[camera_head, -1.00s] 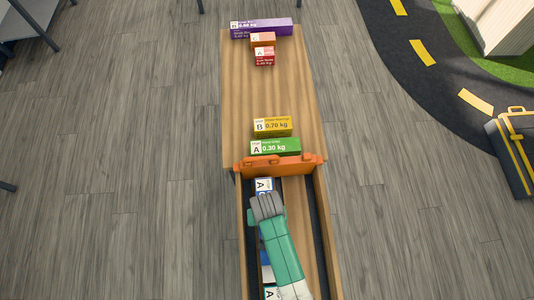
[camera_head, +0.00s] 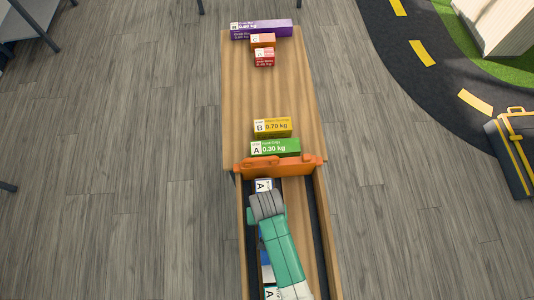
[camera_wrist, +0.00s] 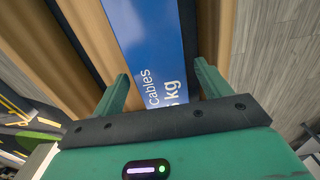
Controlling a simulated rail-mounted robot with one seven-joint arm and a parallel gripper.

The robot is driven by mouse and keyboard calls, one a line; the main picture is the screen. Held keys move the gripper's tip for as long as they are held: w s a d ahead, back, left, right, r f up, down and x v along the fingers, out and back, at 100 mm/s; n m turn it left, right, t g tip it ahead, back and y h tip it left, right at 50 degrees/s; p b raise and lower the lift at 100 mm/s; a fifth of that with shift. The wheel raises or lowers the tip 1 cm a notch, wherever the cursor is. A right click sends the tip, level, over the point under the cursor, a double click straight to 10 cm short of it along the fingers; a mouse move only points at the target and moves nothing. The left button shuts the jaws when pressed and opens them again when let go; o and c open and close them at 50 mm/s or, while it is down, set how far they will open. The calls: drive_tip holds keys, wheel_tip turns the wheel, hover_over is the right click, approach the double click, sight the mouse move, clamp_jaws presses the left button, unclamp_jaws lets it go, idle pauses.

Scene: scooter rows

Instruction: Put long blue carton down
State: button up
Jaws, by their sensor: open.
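The long blue carton (camera_wrist: 150,35) lies in the wooden trough in front of my gripper in the wrist view, with white "cables" and "kg" lettering on its face. My gripper (camera_wrist: 160,78) is open, with one green finger on each side of the carton; I cannot tell whether either touches it. In the head view, a white "A" label with blue edging (camera_head: 263,186) shows just beyond my gripper (camera_head: 265,193), at the trough's far end. The gripper and arm hide much of what lies beneath them.
An orange crosspiece (camera_head: 280,164) closes the trough's far end. Beyond it, a wooden board (camera_head: 275,95) carries green (camera_head: 275,147), yellow (camera_head: 272,127), red (camera_head: 264,58), orange (camera_head: 262,40) and purple (camera_head: 262,28) cartons. Another "A" label (camera_head: 271,293) shows at the trough's near end.

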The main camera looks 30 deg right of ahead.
wheel_tip(320, 180, up, 9)
drive_tip(key=shift+f+p, duration=0.1)
drive_tip(key=shift+p, duration=0.55)
drive_tip(key=w+r+n+t+h, duration=0.1)
drive_tip(key=w+r+t, duration=0.3)
drive_tip(key=w+r, duration=0.6)
drive_tip(key=w+a+r+n+t, duration=0.1)
drive_tip(key=w+r+t, duration=0.2)
drive_tip(key=r, duration=0.6)
drive_tip(key=w+a+r+t, duration=0.1)
drive_tip(key=w+r+t, duration=0.3)
drive_tip(key=r, duration=0.6)
drive_tip(key=w+a+r+n+t, duration=0.1)
drive_tip(key=w+a+r+t, duration=0.15)
drive_tip(key=r, duration=0.65)
drive_tip(key=s+a+r+n+t, duration=0.1)
drive_tip(key=s+a+r+t, duration=0.1)
drive_tip(key=r, duration=0.8)
drive_tip(key=s+a+r+n+t, duration=0.1)
drive_tip(key=s+r+t, duration=0.4)
drive_tip(key=r, duration=0.5)
drive_tip(key=s+a+r+t+y, duration=0.1)
drive_tip(key=s+r+t, duration=0.3)
drive_tip(key=r, duration=0.7)
drive_tip(key=shift+s+a+n, duration=0.15)
drive_tip(key=shift+a+n, duration=0.25)
drive_tip(key=shift+a, duration=0.5)
drive_tip(key=shift+t, duration=0.25)
